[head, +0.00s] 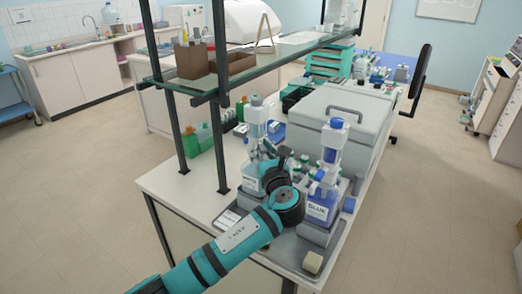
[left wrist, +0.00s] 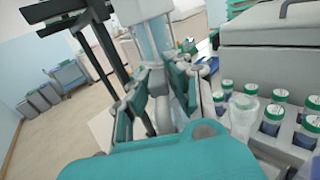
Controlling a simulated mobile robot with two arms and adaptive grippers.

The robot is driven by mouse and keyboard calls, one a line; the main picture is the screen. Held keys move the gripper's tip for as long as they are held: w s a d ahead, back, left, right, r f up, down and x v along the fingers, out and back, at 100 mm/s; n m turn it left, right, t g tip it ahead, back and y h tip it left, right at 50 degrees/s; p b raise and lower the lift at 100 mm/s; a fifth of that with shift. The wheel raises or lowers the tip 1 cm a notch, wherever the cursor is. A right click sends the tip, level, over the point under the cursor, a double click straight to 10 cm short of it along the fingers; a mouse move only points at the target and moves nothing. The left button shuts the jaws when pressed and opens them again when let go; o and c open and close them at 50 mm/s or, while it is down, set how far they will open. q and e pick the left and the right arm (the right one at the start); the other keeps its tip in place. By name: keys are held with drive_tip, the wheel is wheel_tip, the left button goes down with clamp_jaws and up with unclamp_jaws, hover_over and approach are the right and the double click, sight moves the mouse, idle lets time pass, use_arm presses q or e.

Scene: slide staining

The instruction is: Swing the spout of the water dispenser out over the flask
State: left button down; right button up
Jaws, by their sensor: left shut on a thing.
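The water dispenser (head: 256,128) stands upright at the left of two bottle dispensers on the bench, with a clear column and a pale, light-labelled bottle. Its column (left wrist: 152,40) rises just beyond my fingers in the left wrist view. My left gripper (head: 283,165) reaches in front of it and also shows in the left wrist view (left wrist: 160,95). It is shut on a pale part at the dispenser; my fingers hide much of this part and of the spout. A clear, pale vessel (left wrist: 243,108), possibly the flask, stands right of my fingers. My right gripper is not in view.
The blue-labelled dispenser (head: 320,205) stands close to the right of my gripper. Several green-capped bottles (left wrist: 271,120) stand in a rack on the right. A large grey lidded box (head: 340,115) is behind. A shelf frame with dark posts (head: 220,145) rises at the left.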

use_arm(q)
drive_tip(key=c, duration=1.2)
unclamp_jaws()
drive_tip(key=shift+c, duration=0.2)
drive_tip(key=v, duration=1.2)
